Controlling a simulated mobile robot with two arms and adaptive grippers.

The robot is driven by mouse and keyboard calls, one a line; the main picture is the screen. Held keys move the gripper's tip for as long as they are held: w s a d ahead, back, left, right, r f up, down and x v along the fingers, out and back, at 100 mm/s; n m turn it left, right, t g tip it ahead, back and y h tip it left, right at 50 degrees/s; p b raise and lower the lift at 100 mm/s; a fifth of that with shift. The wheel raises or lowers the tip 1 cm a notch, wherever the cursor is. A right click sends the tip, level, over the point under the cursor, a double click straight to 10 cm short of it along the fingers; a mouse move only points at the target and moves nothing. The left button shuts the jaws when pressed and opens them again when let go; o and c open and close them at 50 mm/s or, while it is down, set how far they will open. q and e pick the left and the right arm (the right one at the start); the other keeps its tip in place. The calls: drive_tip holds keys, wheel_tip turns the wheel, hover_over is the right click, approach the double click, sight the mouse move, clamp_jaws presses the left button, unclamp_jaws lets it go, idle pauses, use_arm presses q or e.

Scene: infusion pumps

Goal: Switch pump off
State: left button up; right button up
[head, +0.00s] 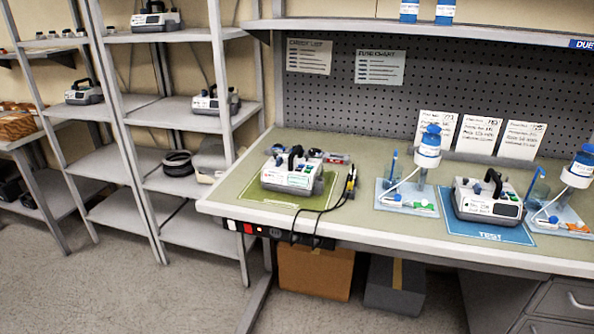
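In the head view, one infusion pump (290,173) stands upright on a green mat (254,190) at the left of the workbench. It is grey and white with a black handle, and a dark cable runs beside it. A second, similar pump (487,203) stands on a blue mat marked TEST (478,228) at the right of the bench. The switch and display states on both are too small to tell. Neither of my grippers shows in this view.
Bottle stands with blue-capped bottles (428,150) (580,168) flank the right pump. More pumps (215,101) (84,92) (155,18) sit on grey shelves at left. A red switch (249,229) is on the bench's front edge. Boxes (315,270) lie below.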

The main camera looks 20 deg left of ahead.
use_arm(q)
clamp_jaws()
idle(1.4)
